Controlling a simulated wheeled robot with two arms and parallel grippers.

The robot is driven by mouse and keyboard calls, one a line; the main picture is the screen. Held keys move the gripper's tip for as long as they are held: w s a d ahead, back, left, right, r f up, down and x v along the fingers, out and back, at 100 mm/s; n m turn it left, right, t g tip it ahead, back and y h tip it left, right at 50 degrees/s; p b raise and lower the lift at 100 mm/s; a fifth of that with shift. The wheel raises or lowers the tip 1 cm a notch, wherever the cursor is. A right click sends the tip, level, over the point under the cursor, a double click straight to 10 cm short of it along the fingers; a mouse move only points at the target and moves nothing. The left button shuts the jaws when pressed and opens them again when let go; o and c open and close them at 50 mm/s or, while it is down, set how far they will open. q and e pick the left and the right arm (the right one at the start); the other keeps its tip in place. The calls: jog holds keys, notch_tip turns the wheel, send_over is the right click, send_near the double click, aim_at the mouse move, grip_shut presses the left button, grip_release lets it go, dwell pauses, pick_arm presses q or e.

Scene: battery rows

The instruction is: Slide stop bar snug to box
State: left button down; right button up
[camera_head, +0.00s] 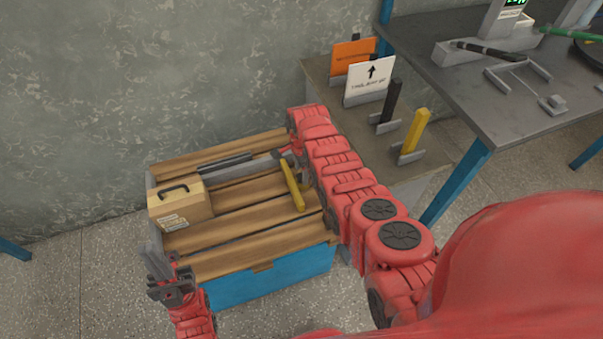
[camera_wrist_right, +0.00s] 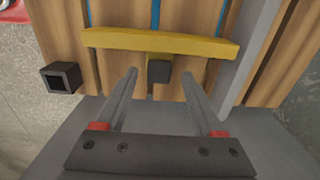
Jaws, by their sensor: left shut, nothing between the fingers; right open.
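The stop bar is the yellow bar (camera_head: 292,184), lying across the wooden slats at the right part of the bench. It also spans the right wrist view (camera_wrist_right: 120,40), with a dark stub (camera_wrist_right: 160,71) at its middle. My right gripper (camera_wrist_right: 160,76) is open, its fingertips on either side of the stub in the picture; I cannot tell whether they touch it. In the head view it is largely hidden by my arm. The tan box (camera_head: 180,206) with a black handle sits at the left end of the slats, apart from the bar. My left gripper (camera_head: 158,255) is shut and empty, in front of the box.
The slatted bench (camera_head: 230,235) has a blue front, and bare slats lie between box and bar. A dark rail (camera_head: 225,163) lies behind the box. A shelf with signs (camera_head: 370,80) and upright black and yellow bars (camera_head: 415,132) stands at right. A grey table (camera_head: 510,85) is beyond.

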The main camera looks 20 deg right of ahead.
jog(key=shift+f, duration=0.35)
grip_shut()
dwell(1.3)
